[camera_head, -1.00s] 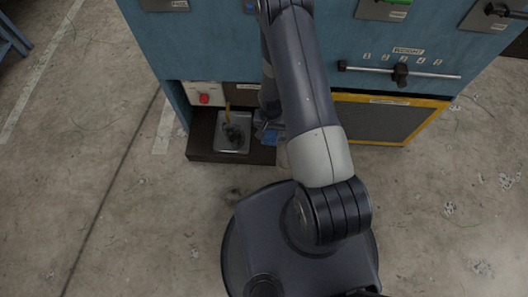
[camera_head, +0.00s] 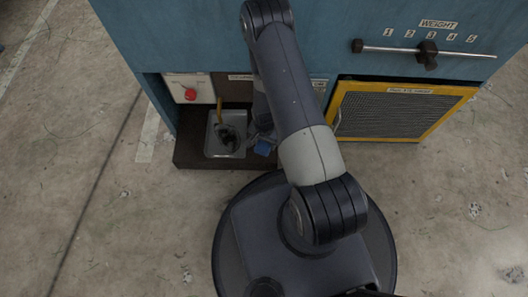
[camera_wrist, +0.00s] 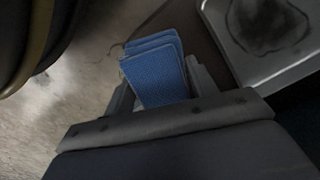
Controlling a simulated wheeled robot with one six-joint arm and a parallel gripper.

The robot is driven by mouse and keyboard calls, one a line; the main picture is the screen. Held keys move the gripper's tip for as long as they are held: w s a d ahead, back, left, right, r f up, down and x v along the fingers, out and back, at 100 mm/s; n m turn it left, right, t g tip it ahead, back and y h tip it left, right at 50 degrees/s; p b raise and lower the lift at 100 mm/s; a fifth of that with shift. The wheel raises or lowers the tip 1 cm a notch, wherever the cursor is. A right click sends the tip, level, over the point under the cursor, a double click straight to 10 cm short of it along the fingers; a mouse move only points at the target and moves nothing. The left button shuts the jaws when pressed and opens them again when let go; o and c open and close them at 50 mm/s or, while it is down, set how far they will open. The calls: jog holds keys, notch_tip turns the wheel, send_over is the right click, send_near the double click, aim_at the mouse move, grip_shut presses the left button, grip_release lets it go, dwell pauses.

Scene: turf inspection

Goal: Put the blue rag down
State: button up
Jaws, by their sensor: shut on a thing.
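The blue rag (camera_wrist: 155,75) is folded and sits between the fingers of my gripper (camera_wrist: 160,85), which is shut on it in the wrist view. In the head view the blue rag (camera_head: 264,148) shows as a small blue patch beside my arm, over the dark low shelf (camera_head: 195,158) at the foot of the blue machine. My gripper is mostly hidden by my arm there. Whether the rag touches the shelf, I cannot tell.
A metal tray (camera_head: 211,149) with a dark stain and a wooden-handled tool stands on the shelf, left of the rag; the tray (camera_wrist: 270,65) also shows upper right in the wrist view. A red button (camera_head: 190,95) and a yellow-framed mesh panel (camera_head: 385,112) flank the recess.

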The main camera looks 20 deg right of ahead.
notch_tip(320, 180, down, 8)
jog(key=b, duration=0.2)
jog(key=shift+r+b, duration=0.15)
jog(key=shift+b, duration=0.15)
jog(key=o, duration=1)
jog(key=shift+c, duration=0.2)
notch_tip(320, 180, up, 12)
jog(key=p, duration=0.4)
